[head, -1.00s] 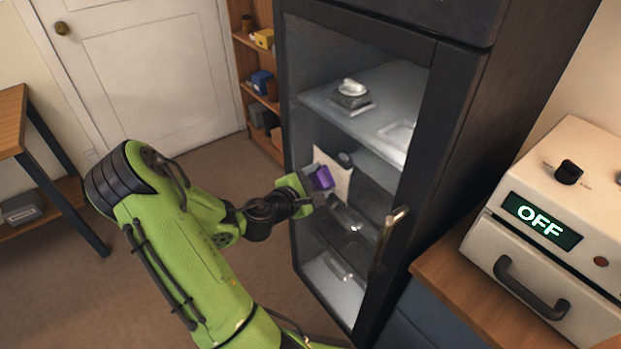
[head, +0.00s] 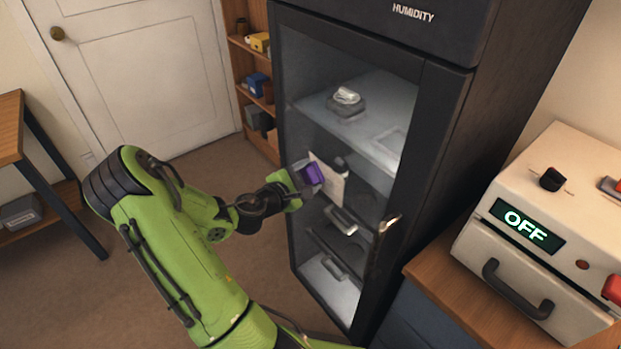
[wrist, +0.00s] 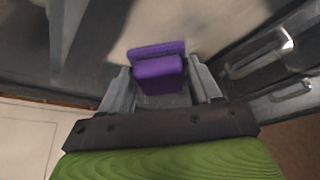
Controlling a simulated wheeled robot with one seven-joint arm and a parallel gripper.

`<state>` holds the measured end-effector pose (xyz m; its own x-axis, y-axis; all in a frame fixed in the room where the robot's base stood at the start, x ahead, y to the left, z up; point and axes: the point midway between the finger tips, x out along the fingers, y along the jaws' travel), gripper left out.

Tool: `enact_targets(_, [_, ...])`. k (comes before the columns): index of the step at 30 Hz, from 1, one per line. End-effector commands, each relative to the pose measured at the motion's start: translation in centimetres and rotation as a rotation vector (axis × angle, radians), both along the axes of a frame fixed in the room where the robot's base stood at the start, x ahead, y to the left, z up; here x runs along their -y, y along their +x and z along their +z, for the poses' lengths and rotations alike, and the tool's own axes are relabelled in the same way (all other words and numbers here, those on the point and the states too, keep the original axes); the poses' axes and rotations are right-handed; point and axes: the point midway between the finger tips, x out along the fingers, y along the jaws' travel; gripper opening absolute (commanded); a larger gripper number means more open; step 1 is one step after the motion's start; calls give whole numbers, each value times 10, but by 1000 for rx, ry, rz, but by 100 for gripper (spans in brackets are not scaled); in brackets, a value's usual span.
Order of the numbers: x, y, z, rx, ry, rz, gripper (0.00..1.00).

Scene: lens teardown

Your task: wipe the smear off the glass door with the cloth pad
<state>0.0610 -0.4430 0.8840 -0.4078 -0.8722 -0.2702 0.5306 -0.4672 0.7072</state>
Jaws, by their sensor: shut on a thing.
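The purple cloth pad (head: 313,173) is held in my gripper (head: 304,179), in front of the glass door (head: 345,70) of the dark cabinet. In the wrist view the pad (wrist: 158,70) sits between the two grey fingers of my gripper (wrist: 160,86), which are shut on it. A pale beige patch (head: 329,184), which looks like the smear, shows just right of and below the pad. The pad overlaps its left side in the head view. A pale area (wrist: 200,22) also lies beyond the pad in the wrist view. I cannot tell whether the pad touches the glass.
A metal door handle (head: 388,224) stands out at the door's right side. Shelves with small items show behind the glass. A machine reading OFF (head: 525,226) stands on a wooden counter (head: 440,285) at right. A wooden table (head: 12,125) is at left. The floor between is clear.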

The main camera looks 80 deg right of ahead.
Motion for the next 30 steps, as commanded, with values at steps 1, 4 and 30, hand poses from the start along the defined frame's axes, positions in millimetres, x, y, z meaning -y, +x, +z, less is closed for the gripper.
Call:
enact_targets(1, [4,4,2,-1,-3,1,38])
enact_targets(4, [10,12,3,-1,-3,1,38])
enact_targets(30, [54,59,3,0,-5,1,38])
